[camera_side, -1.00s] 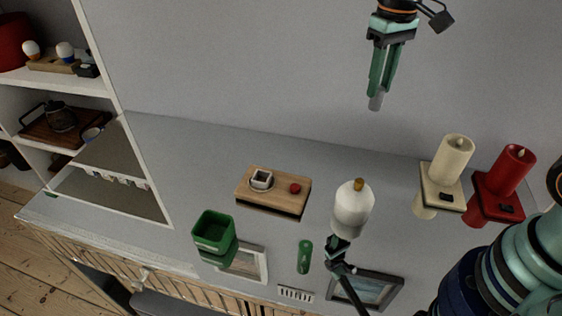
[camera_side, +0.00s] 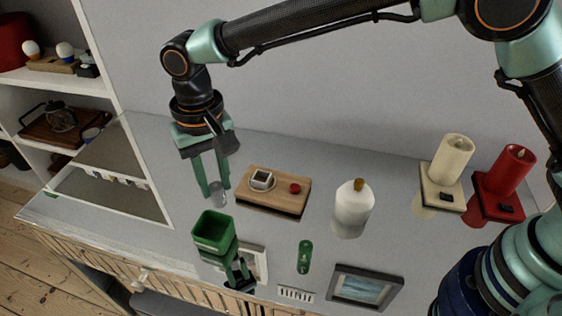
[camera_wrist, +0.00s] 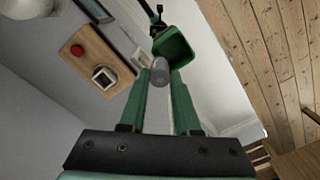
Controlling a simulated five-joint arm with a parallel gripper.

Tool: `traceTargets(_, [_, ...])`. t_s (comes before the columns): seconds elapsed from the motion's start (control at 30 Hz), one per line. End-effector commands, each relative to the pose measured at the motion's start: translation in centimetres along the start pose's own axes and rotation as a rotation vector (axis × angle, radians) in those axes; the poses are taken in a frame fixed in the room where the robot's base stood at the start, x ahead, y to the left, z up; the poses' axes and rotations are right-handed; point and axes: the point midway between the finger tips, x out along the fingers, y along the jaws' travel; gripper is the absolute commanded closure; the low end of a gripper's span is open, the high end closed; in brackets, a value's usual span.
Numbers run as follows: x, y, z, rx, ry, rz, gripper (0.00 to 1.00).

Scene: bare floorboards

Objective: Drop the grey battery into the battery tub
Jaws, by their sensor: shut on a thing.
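My gripper (camera_side: 216,188) is shut on the grey battery (camera_side: 218,198), a small cylinder that hangs below the fingertips. The battery tub (camera_side: 213,229) is a green, open-topped square container on the glossy grey top. In the side view the battery appears just above and behind the tub's back rim, clear of it. In the wrist view the battery (camera_wrist: 161,73) sits between the green fingers (camera_wrist: 160,85) and overlaps the near-left edge of the tub (camera_wrist: 176,46). A green cylinder (camera_side: 304,257), like another battery, stands on the top to the right.
A wooden board (camera_side: 285,203) with a small white-rimmed square holder and a red button lies right of my gripper. A white bottle (camera_side: 353,203), picture frame (camera_side: 366,287) and two candles on stands (camera_side: 452,160) are farther right. A shelf unit (camera_side: 95,100) stands left.

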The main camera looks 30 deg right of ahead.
Motion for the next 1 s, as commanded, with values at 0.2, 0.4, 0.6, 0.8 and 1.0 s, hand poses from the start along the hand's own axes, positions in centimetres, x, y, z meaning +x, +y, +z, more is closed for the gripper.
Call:
traceTargets(0.2, [1.2, -0.8, 0.4, 0.001, -0.001, 0.001, 1.00])
traceTargets(0.4, [3.4, -0.7, 0.4, 0.001, -0.002, 0.002, 1.00])
traceTargets(0.6, [5.4, -0.7, 0.4, 0.001, -0.001, 0.001, 1.00])
traceTargets(0.8, [6.2, -0.7, 0.3, 0.001, 0.000, 0.000, 1.00])
traceTargets(1.0, [6.3, -0.7, 0.3, 0.001, 0.000, 0.000, 1.00])
